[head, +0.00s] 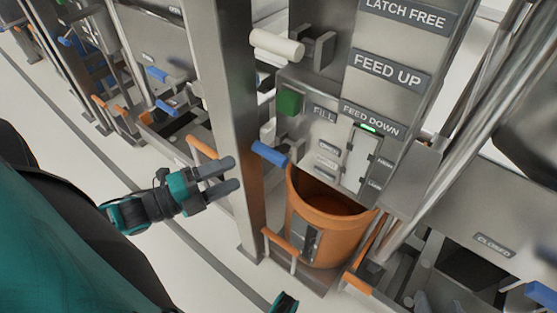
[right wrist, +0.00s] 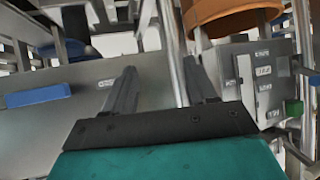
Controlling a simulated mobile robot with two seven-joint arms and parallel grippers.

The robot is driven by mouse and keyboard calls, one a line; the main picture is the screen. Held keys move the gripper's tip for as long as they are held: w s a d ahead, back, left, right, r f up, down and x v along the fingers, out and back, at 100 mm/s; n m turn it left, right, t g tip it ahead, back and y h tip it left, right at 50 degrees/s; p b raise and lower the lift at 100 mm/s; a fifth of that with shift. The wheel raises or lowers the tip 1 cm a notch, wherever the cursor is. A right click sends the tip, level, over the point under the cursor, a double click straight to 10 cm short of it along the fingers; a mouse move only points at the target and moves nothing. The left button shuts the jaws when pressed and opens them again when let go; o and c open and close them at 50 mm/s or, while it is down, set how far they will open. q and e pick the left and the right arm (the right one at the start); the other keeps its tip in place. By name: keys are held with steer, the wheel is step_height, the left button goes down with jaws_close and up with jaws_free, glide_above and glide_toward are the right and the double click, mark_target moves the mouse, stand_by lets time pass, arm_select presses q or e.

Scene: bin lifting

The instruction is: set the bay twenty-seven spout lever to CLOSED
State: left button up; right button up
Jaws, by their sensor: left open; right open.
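A blue lever handle (head: 268,153) sticks out at the left of the grey control panel, just above the orange bin. Another blue handle (head: 541,293) is at the lower right edge, below a CLOSED label (head: 492,243). No bay number is readable, so I cannot tell which lever is bay twenty-seven's. My left gripper (head: 236,173) is open and empty, left of the post and apart from the levers. My right gripper (right wrist: 160,66) is open with nothing between its fingers. A blue handle (right wrist: 38,95) lies to its left, apart from it.
The orange bin (head: 305,205) stands under the panel (head: 305,140), which has a green button (head: 289,102). A steel post (head: 232,110) stands between my left gripper and the bin. An orange handle rail (head: 281,243) is in front.

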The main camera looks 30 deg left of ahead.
mark_target(271, 157)
arm_select(q)
steer(key=b+x, duration=0.2)
steer(key=x, duration=0.9)
steer(key=shift+b, duration=0.35)
steer(key=shift+c, duration=0.4)
